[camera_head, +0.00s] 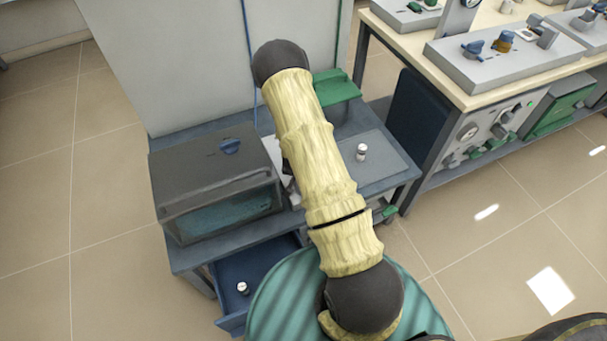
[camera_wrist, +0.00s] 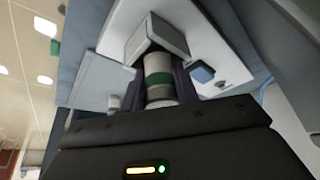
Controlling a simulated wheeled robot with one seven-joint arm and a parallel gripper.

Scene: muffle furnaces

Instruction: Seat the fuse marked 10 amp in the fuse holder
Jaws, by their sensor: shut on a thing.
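In the wrist view my gripper (camera_wrist: 159,88) is shut on a white cylindrical fuse with a green band (camera_wrist: 158,66); its rating cannot be read. The fuse's far end meets or lies just in front of a grey block (camera_wrist: 157,36) on a pale panel (camera_wrist: 205,45). This block looks like the fuse holder; I cannot tell whether the fuse is inside it. In the head view my arm hides the gripper and the held fuse. Another small fuse-like piece (camera_head: 361,152) stands on the bench mat, and one more (camera_head: 243,288) is in the open drawer.
A green shelf (camera_head: 336,88) is behind. The grey mat (camera_head: 385,168) right of my arm is mostly clear. Another bench (camera_head: 440,62) stands at right.

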